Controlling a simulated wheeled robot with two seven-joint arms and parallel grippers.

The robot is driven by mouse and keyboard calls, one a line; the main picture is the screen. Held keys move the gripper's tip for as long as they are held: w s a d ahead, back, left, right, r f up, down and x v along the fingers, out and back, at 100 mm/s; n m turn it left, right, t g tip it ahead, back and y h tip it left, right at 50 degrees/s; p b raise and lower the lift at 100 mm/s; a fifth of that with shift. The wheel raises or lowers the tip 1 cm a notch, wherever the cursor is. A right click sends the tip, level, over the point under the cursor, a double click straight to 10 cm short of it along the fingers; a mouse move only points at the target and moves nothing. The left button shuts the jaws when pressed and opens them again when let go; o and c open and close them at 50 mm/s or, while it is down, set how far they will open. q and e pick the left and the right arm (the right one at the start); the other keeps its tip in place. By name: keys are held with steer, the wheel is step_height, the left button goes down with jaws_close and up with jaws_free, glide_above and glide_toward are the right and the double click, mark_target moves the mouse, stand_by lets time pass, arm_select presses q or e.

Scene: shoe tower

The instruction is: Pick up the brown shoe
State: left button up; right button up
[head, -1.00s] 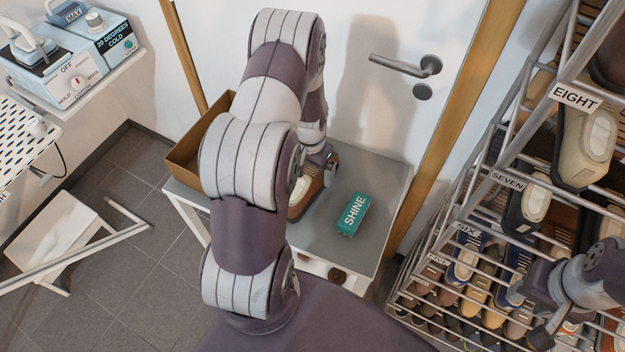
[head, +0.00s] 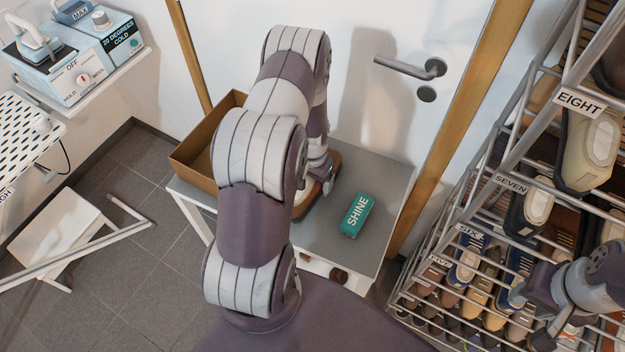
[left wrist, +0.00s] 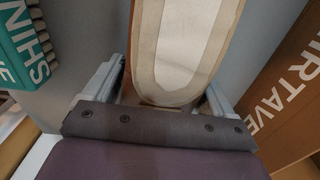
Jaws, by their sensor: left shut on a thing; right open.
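The brown shoe (head: 303,207), with a pale cream insole, is at the grey table, largely hidden behind my left arm in the head view. In the left wrist view the shoe (left wrist: 185,45) fills the space between the fingers of my left gripper (left wrist: 165,88), which is shut on it. In the head view my left gripper (head: 326,178) is partly hidden by its own arm. I cannot tell whether the shoe still touches the table. My right gripper (head: 535,296) is open and empty in front of the shoe rack.
An open brown cardboard box (head: 192,165) stands at the table's left. A metal rack (head: 480,200) full of shoes stands at right. A door with a handle (head: 410,67) is behind.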

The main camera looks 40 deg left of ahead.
arm_select(q)
steer(key=shift+r, duration=0.45)
step_height(320, 180, up, 3)
steer(key=shift+w+f, duration=0.1)
steer(key=s+d+r+p, duration=0.2)
steer(key=d+r, duration=0.7)
steer(key=s+a+r+p, duration=0.1)
steer(key=a+r+p, duration=0.1)
steer(key=a, duration=2.5)
steer(key=shift+s+a+p, duration=0.25)
steer(key=shift+s+p, duration=0.1)
steer(key=shift+p, duration=0.35)
steer(key=shift+f, duration=0.1)
